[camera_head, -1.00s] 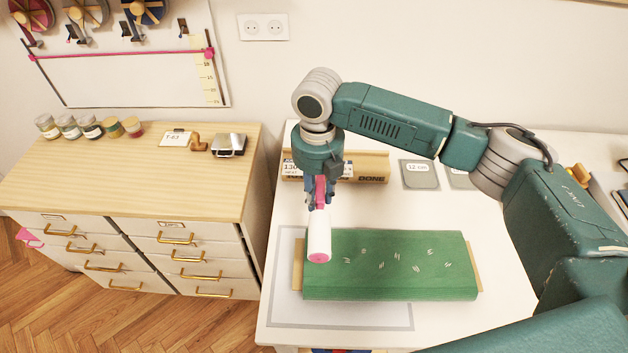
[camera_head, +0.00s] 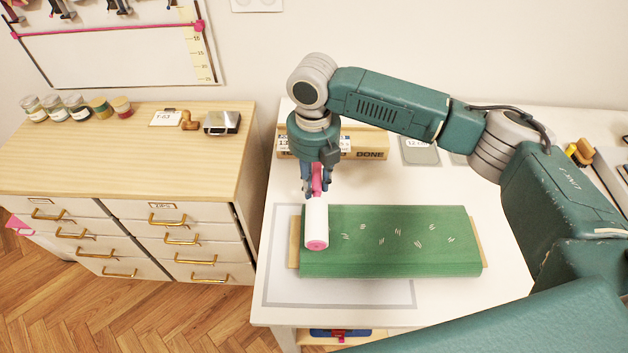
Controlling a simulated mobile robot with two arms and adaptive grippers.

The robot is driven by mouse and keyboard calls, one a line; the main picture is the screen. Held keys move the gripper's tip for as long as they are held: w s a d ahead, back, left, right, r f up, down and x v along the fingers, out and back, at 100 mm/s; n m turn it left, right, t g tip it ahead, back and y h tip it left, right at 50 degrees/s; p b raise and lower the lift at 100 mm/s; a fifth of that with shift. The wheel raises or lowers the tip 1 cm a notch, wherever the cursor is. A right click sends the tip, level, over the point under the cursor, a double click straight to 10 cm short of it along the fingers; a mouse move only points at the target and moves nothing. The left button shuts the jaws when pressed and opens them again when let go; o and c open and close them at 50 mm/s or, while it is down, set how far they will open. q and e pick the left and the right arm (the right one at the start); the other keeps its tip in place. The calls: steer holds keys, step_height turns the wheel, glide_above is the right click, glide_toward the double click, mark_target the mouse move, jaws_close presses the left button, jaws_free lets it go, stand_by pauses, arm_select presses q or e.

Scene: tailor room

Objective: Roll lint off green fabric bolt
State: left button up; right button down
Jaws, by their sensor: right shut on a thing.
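My right gripper (camera_head: 318,186) is shut on the pink handle of a lint roller (camera_head: 316,222). The roller's white cylinder with a pink end is over the left end of the bolt. I cannot tell whether it touches the fabric. My left gripper is not in view.
A wooden box marked DONE (camera_head: 368,144) stands behind the bolt, partly hidden by my right arm. A grey card (camera_head: 420,151) lies right of it. A wooden drawer cabinet (camera_head: 120,165) with jars and a stamp stands left, across a gap.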

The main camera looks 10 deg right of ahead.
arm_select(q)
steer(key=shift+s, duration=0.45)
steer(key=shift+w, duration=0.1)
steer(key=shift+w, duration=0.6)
arm_select(e)
steer(key=shift+f, duration=0.1)
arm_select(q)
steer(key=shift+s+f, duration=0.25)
arm_select(e)
steer(key=shift+f, duration=0.75)
arm_select(q)
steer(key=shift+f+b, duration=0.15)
steer(key=shift+b, duration=0.2)
arm_select(e)
steer(key=shift+f, duration=0.6)
steer(key=shift+d, duration=0.1)
